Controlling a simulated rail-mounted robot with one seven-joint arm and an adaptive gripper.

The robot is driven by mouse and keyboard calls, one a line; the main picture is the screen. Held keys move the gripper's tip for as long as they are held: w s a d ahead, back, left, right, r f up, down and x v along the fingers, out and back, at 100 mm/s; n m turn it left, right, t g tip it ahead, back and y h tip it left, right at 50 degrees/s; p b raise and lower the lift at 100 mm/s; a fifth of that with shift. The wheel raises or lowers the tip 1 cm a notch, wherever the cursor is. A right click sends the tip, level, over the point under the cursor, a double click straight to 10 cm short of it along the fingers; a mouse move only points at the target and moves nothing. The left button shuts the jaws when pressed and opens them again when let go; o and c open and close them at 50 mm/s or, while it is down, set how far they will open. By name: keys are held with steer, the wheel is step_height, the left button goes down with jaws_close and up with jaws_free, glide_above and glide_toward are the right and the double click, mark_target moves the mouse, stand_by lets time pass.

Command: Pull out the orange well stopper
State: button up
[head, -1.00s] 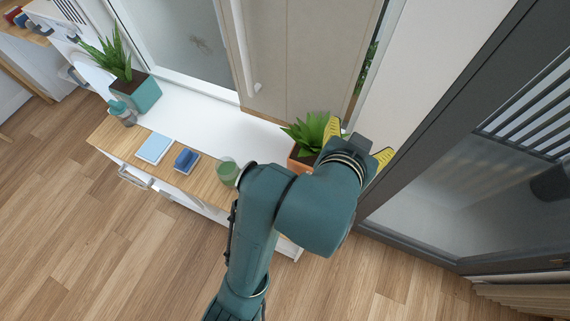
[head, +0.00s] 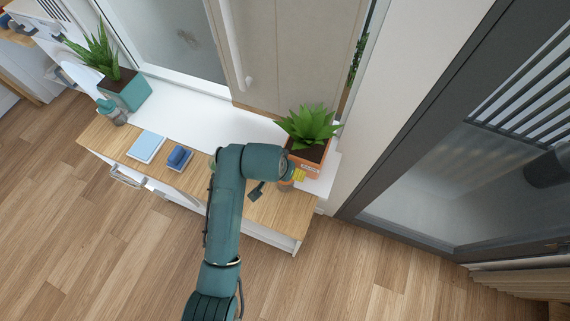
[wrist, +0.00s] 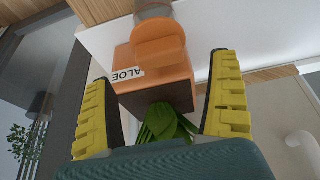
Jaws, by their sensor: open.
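The orange stopper (wrist: 158,42) sits in the mouth of a clear jar (wrist: 153,11) in the wrist view, which shows the scene upside down. My gripper (wrist: 160,69) is open, with a yellow ridged finger on each side of the picture. The stopper lies ahead, between the finger lines and beyond the tips, and nothing is held. In the head view my gripper (head: 298,175) is mostly hidden by my wrist, near the orange planter (head: 311,153). My arm mostly hides the jar and stopper there.
The orange planter with an ALOE label and a green plant (head: 308,124) stands close behind the stopper. A blue sponge (head: 179,157), a light blue pad (head: 146,147) and a teal planter (head: 127,91) are further left. A cabinet door (head: 290,55) rises behind.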

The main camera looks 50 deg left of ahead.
steer(key=x, duration=0.5)
steer(key=c, duration=1.3)
steer(key=shift+r, duration=0.15)
steer(key=shift+c, duration=0.3)
steer(key=shift+r+p, duration=0.6)
steer(key=shift+p, duration=0.25)
steer(key=shift+r+p, duration=2)
steer(key=shift+r, duration=0.1)
